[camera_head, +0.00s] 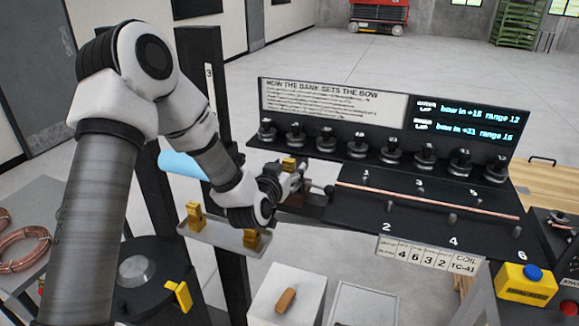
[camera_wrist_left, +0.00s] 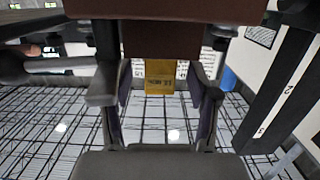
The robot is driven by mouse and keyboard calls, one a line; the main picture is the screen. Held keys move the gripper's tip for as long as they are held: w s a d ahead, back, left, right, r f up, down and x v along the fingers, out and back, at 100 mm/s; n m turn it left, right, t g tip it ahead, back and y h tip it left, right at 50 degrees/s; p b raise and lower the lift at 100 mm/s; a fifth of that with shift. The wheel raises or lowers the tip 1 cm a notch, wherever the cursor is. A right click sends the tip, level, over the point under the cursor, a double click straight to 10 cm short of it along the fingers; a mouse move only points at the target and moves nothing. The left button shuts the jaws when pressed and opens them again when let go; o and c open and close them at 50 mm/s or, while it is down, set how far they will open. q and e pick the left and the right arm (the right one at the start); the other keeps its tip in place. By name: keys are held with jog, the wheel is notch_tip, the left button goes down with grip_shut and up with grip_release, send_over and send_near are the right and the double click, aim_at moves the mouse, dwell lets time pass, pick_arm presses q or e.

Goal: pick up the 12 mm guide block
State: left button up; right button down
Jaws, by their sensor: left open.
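A small brass-yellow block (camera_head: 290,163) shows just behind my left gripper (camera_head: 297,183), by the left end of the dark bench. In the left wrist view a brass-yellow block (camera_wrist_left: 160,77) with small dark marking lies straight ahead, between the lines of the open fingers (camera_wrist_left: 158,95). The marking is too small to read, so I cannot tell its size. My left gripper is open, and no grip on the block shows. Two more brass-yellow blocks, one left (camera_head: 195,215) and one right (camera_head: 251,238), stand on a pale tray (camera_head: 222,236). My right gripper is not in view.
A copper tube (camera_head: 430,201) lies along the dark bench among numbered pegs. A row of black knobs (camera_head: 391,149) stands behind it. White bins, one holding a brown piece (camera_head: 286,299), sit in front. A dark post (camera_head: 205,90) stands behind my left arm.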

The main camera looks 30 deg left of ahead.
pick_arm(q)
jog(key=shift+x, duration=0.9)
jog(key=shift+s, duration=0.3)
jog(key=shift+c, duration=1.4)
jog(key=shift+r, duration=0.1)
grip_shut()
